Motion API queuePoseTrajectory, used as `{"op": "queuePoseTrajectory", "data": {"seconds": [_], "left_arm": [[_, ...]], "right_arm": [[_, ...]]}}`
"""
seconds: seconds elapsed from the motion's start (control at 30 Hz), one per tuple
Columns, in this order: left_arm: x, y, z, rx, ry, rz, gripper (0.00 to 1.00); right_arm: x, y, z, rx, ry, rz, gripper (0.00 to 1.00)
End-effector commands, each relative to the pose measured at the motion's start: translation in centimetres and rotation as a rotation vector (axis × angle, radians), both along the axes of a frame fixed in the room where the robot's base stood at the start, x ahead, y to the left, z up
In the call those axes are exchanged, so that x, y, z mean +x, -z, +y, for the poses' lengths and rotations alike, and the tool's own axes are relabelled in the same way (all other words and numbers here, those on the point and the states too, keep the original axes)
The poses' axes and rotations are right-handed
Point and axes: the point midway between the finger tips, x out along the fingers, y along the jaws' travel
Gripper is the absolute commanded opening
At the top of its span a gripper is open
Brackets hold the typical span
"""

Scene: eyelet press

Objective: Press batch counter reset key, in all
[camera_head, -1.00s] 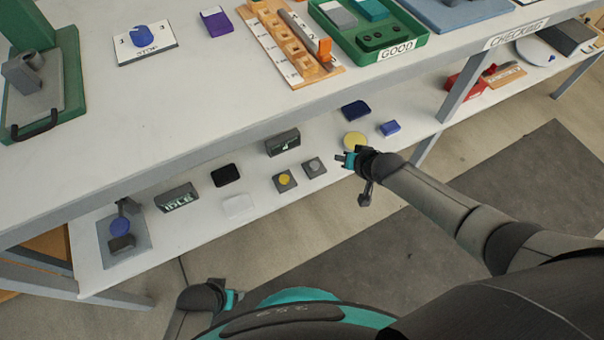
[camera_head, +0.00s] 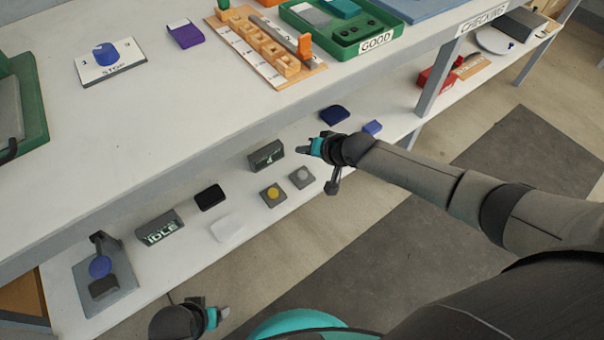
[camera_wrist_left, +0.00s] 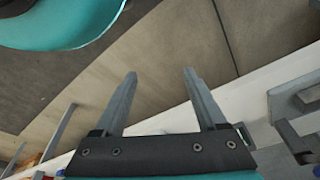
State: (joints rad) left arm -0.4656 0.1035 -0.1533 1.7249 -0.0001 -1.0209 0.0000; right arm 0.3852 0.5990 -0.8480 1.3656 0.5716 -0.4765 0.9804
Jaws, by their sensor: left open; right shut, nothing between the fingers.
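On the lower shelf, a dark counter box (camera_head: 266,155) with a small display stands behind two square key blocks. One has a yellow button (camera_head: 272,193), the other a grey button (camera_head: 301,176). I cannot read which is the batch counter reset key. My right gripper (camera_head: 312,147) is shut and empty above the shelf, beyond the grey button and apart from both keys. My left gripper (camera_head: 216,316) is low in front of the shelf, away from the keys. In the left wrist view it (camera_wrist_left: 160,74) is open, with nothing between its fingers.
Also on the lower shelf are an IDLE display (camera_head: 160,229), a black pad (camera_head: 210,197), a white pad (camera_head: 228,228) and a blue-knobbed device (camera_head: 101,267). The upper table edge (camera_head: 200,158) overhangs behind. Blue items (camera_head: 334,115) lie behind my right gripper.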

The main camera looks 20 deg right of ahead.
Motion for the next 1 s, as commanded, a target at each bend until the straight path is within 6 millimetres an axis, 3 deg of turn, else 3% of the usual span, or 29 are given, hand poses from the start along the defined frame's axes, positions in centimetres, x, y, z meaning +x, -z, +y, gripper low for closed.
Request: {"op": "queuePoseTrajectory", "data": {"seconds": [0.5, 1.0], "left_arm": [[2.6, -5.2, -0.4, -0.012, -0.003, -0.088, 0.74], [3.4, -11.1, -0.6, -0.03, -0.002, -0.189, 0.74]], "right_arm": [[0.0, 2.7, 0.0, -0.001, 0.0, 0.0, 0.0], [0.0, 5.2, 0.0, -0.001, 0.0, -0.001, 0.0]]}}
